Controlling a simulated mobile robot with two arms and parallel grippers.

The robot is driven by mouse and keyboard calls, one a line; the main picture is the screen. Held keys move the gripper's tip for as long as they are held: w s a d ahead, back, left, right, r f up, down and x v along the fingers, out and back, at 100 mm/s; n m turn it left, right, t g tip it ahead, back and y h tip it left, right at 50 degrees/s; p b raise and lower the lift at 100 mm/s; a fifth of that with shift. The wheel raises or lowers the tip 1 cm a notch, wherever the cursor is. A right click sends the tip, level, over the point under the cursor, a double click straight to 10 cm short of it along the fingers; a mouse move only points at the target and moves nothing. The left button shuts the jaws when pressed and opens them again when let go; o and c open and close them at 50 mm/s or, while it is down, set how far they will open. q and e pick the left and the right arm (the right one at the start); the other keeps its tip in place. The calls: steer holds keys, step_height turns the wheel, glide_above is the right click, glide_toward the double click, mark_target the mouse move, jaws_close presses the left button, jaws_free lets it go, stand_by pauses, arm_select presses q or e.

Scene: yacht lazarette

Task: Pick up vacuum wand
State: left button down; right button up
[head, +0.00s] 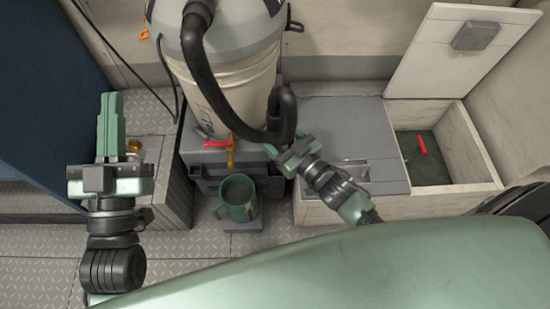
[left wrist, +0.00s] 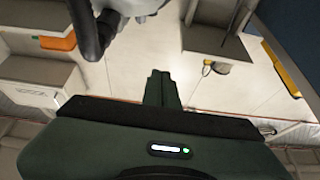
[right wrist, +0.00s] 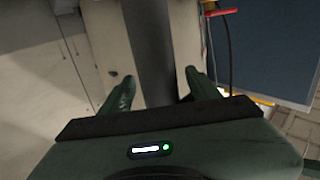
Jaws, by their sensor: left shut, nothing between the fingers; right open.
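The shop vacuum (head: 232,85) stands on a dark case, with a thick black hose (head: 205,75) running down its front. The hose ends in a dark upright tube (head: 284,112), which seems to be the vacuum wand. My right gripper (head: 283,141) is at its lower end. In the right wrist view a dark bar (right wrist: 150,45) stands between the spread fingers of this gripper (right wrist: 155,85), with gaps beside it. I cannot tell whether a finger touches it. My left gripper (head: 110,110) is shut and empty at the left; its closed fingers show in the left wrist view (left wrist: 160,88).
A green mug-like container (head: 238,198) stands below a red-handled valve (head: 216,144). A grey lid (head: 345,135) lies right of the wand. An open locker (head: 470,150) at the right holds a red-handled item (head: 421,145). A brass fitting (head: 134,146) is beside my left gripper.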

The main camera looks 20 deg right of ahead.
steer(key=shift+x, duration=1.05)
jaws_close()
arm_select(q)
steer(key=shift+s+r+t, duration=0.35)
steer(key=shift+r+t, duration=0.05)
steer(key=shift+r, duration=0.2)
steer(key=shift+s+r+t, duration=0.35)
steer(key=shift+r+t, duration=0.05)
steer(key=shift+r, duration=0.15)
arm_select(e)
steer(key=shift+r, duration=0.15)
